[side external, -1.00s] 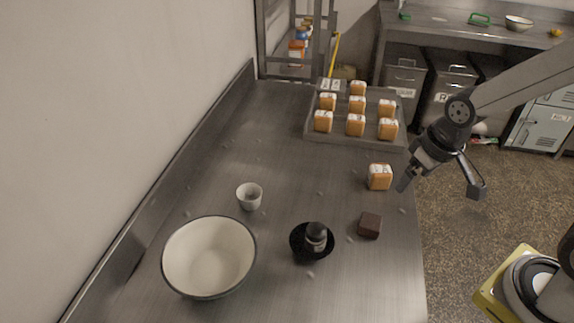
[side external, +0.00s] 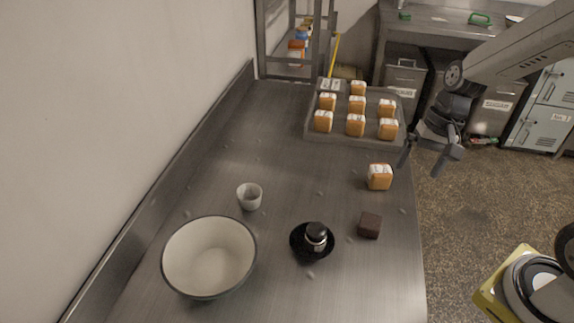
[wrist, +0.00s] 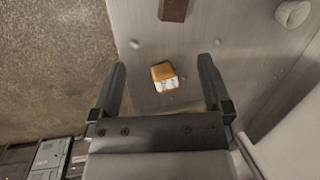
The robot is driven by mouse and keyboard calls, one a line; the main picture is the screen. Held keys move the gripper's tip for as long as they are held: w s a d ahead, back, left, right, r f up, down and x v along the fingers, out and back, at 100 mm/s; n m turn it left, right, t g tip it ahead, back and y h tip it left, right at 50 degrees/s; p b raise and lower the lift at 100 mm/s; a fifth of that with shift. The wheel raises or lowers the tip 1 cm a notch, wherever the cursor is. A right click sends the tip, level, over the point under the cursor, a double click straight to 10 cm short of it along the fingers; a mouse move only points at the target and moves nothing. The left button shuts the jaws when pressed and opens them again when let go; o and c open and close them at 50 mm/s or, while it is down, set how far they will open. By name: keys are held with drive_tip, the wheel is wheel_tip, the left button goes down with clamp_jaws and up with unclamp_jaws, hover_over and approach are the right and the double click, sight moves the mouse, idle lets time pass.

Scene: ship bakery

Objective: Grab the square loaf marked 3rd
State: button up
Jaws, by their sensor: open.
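Several square loaves with white marked tops stand in a tray (side external: 348,142) at the back of the steel counter. One more square loaf (side external: 380,177) stands alone near the counter's right edge. The markings are too small to read in the side view, so I cannot tell which loaf is marked 3rd. My gripper (side external: 421,166) is open and empty, beyond the lone loaf and to its right, apart from it. In the wrist view, a single loaf (wrist: 163,72) shows between the open fingers of my gripper (wrist: 163,67), farther off; its white label is not legible.
A dark brown block (side external: 369,225) lies in front of the lone loaf. A black dish (side external: 298,243) holding a dark jar (side external: 316,235), a white cup (side external: 250,196) and a large white bowl (side external: 209,258) stand farther left. The counter between cup and tray is mostly clear.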

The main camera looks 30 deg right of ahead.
drive_tip(key=w+d+r+m+t+y, duration=0.1)
drive_tip(key=w+d+m+t+y, duration=0.7)
drive_tip(key=d+m, duration=0.7)
drive_tip(key=m+g, duration=0.1)
drive_tip(key=m, duration=0.1)
approach(369, 178)
drive_tip(key=shift+d+r+y, duration=0.15)
drive_tip(key=shift+d+y, duration=0.15)
drive_tip(key=shift+d, duration=0.25)
drive_tip(key=shift+f, duration=0.45)
drive_tip(key=shift+a, duration=0.1)
drive_tip(key=shift+x, duration=1.25)
drive_tip(key=shift+x, duration=2.55)
drive_tip(key=shift+c, duration=0.2)
